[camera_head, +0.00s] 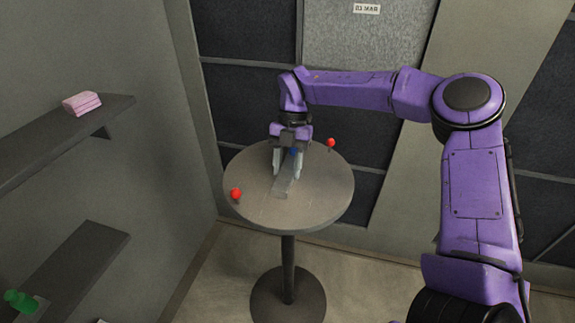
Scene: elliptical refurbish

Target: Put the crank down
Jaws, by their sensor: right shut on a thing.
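The crank (283,186) looks like a grey flat bar with a blue part (294,152) near its far end. My right gripper (287,167) points down over the round table (325,196) and is shut on the crank between its two pale fingers. The crank's near end shows in front of the fingers, low over the tabletop or touching it; I cannot tell which. The fingers and palm hide part of its far end. My left gripper is not in view.
A red ball-shaped knob (236,193) is at the table's left edge and another red knob (331,143) at its back right. Wall shelves on the left hold a pink folded stack (82,103) and a green object (21,301). The table's front and right are clear.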

